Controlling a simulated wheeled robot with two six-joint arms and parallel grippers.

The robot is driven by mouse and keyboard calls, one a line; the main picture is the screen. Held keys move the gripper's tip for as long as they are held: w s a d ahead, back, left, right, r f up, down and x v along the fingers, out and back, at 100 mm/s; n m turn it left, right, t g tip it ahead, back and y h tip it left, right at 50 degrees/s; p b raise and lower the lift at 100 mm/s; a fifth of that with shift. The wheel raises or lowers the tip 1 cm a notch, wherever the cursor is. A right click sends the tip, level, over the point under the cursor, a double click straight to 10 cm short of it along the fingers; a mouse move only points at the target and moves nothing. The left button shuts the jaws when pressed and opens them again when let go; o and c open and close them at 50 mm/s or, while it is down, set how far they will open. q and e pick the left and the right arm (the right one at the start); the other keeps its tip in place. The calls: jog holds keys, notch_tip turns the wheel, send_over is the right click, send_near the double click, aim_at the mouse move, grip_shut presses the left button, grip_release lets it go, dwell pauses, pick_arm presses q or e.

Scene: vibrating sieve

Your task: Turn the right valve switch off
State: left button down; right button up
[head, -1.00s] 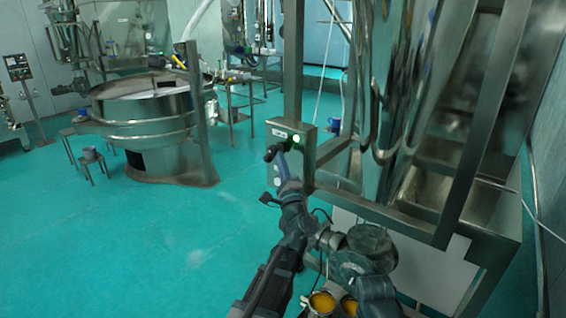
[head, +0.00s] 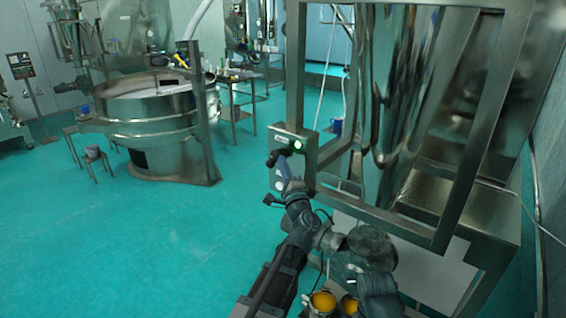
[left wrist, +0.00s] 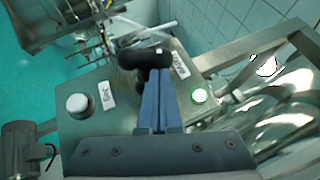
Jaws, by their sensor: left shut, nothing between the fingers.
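A metal control box (head: 308,150) is fixed to the frame at the centre of the head view. The fingers hide part of the switch's base. My right gripper is out of view.
A metal frame (head: 297,75) with shiny vessels stands just right of the box. A large round sieve (head: 150,118) stands at the left. A blue cup (head: 336,125) is behind the frame. The teal floor (head: 150,240) at lower left is clear.

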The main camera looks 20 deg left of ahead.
pick_arm(q)
jog(key=shift+w+a+r+n+g+p, duration=0.15)
jog(key=shift+a+r+p, duration=0.1)
jog(key=shift+r+p, duration=0.45)
jog(key=shift+w+a+r+n+g+p, duration=0.15)
jog(key=shift+r+p, duration=0.3)
jog(key=shift+p, duration=0.45)
jog(key=shift+a+r+n+g+p, duration=0.2)
jog(key=shift+a+r+p, duration=0.1)
jog(key=shift+r+p, duration=0.4)
jog(key=shift+a, duration=0.25)
jog(key=shift+p, duration=0.3)
